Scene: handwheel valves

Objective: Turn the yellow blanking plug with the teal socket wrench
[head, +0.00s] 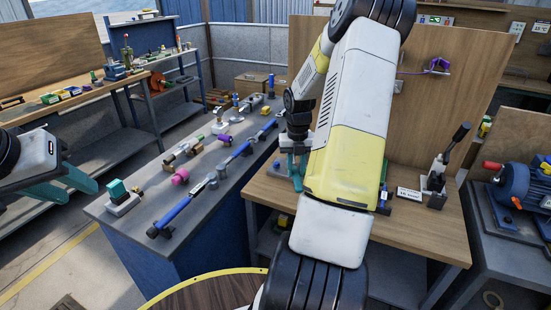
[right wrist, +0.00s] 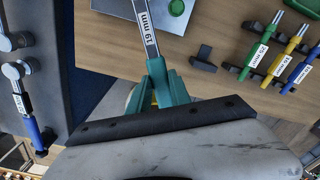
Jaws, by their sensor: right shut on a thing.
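My right gripper (right wrist: 160,85) is shut on a tool with a grey metal shaft (right wrist: 148,32) labelled 19 mm, which I take as the socket wrench. Its grip lies between my teal fingers, so its own teal is hard to tell apart. In the head view this gripper (head: 297,168) is over the wooden bench, partly hidden by my arm. A trace of yellow and a pale round shape show behind the fingers; I cannot tell whether this is the blanking plug. My left gripper (head: 75,184) is open and empty, left of the grey bench.
The wooden bench (head: 425,235) bears a lever device (head: 437,175). A rack of green (right wrist: 262,50), yellow and blue tools stands at the right in the right wrist view. A blue motor (head: 520,185) is far right.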

